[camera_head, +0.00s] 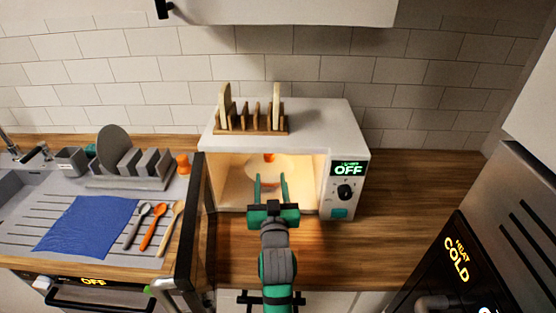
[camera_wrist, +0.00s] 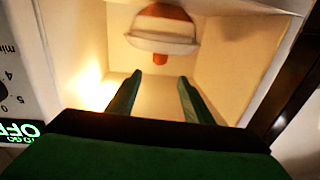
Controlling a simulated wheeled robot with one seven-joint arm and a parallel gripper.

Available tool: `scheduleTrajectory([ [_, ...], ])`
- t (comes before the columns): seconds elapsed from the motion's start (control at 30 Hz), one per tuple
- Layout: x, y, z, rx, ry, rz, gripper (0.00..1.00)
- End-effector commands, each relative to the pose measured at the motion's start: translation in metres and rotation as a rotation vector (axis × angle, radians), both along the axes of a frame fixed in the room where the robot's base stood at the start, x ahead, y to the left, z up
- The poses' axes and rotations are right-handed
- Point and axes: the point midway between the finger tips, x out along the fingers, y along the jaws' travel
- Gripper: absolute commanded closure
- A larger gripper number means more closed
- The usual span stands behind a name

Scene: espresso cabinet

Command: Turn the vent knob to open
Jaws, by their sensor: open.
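The microwave (camera_head: 351,145) stands on the counter with its door open and its inside lit. A small orange piece (camera_head: 269,157) shows at the upper back of the cavity; an orange stub (camera_wrist: 160,58) shows in the wrist view. Either may be the vent knob, but no label confirms it. My gripper (camera_head: 270,177) reaches into the opening, its two green fingers apart and empty. In the wrist view my gripper (camera_wrist: 159,80) points at the cavity, the stub lying beyond the fingertips. A pale and orange dish-like thing (camera_wrist: 162,40) sits beside the stub in that view.
The open door (camera_head: 192,225) stands at the left of the opening. A black dial (camera_head: 344,192) and a display reading OFF (camera_head: 348,169) are on the right panel. A wooden rack (camera_head: 251,122) stands on top. Counter at right (camera_head: 410,200) is clear.

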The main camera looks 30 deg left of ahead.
Motion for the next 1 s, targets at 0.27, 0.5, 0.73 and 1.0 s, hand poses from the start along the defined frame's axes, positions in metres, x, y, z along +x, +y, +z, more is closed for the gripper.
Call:
scheduleTrajectory([
  [0.27,0.014,0.016,-0.004,-0.034,0.015,0.007,0.54],
  [0.5,0.047,0.041,-0.003,-0.033,0.014,0.008,0.54],
  [0.73,0.076,0.060,-0.004,-0.032,0.016,0.007,0.54],
  [1.0,0.089,0.069,-0.004,-0.031,0.015,0.006,0.54],
])
